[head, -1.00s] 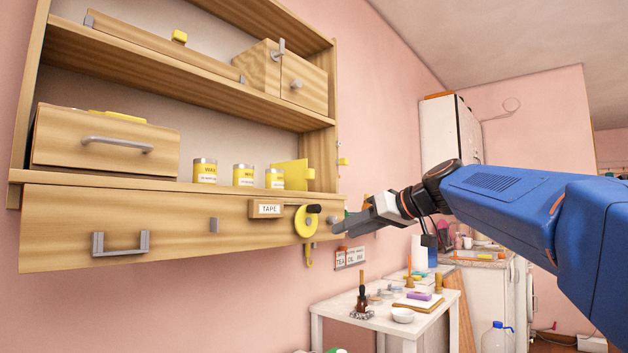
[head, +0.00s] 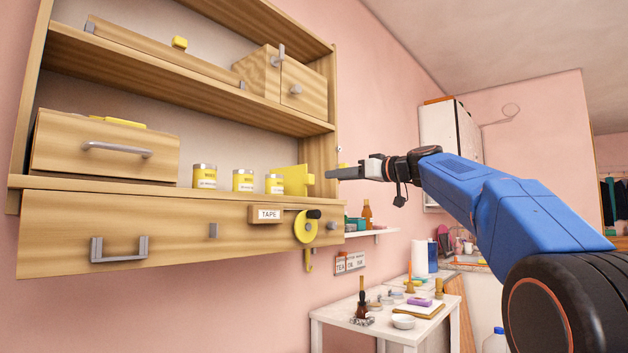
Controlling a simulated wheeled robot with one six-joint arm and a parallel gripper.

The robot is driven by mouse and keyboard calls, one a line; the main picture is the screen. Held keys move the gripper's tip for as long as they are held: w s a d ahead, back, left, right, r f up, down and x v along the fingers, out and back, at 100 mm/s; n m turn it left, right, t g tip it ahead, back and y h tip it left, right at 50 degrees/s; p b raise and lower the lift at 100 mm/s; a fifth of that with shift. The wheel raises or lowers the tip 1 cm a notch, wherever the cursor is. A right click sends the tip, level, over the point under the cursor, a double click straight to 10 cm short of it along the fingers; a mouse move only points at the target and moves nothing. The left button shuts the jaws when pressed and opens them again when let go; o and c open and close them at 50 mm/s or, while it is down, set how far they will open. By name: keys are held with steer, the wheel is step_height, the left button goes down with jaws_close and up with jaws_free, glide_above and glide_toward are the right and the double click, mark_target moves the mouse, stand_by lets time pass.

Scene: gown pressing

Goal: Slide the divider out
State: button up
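The divider appears to be the yellow upright panel (head: 291,179) with a small tab on its right edge, standing on the shelf in the head view. It is at the right end of a row of yellow tins. My gripper (head: 331,174) is just right of the tab, at about its height, with its fingers pointing left towards it. A small gap shows between the fingertips and the tab in the picture. The fingers are seen side-on, so their opening is hidden. I see nothing held in them.
Yellow tins (head: 204,177) stand left of the panel. A wooden box with a handle (head: 105,148) is further left. Below the shelf is a wooden front with a TAPE label (head: 269,214) and a yellow tape reel (head: 305,228). The cabinet's right side post (head: 319,158) stands close to my gripper.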

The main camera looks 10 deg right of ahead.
mark_target(312, 178)
steer(key=x, duration=1)
steer(key=shift+w+a, duration=0.1)
steer(key=shift+w, duration=0.05)
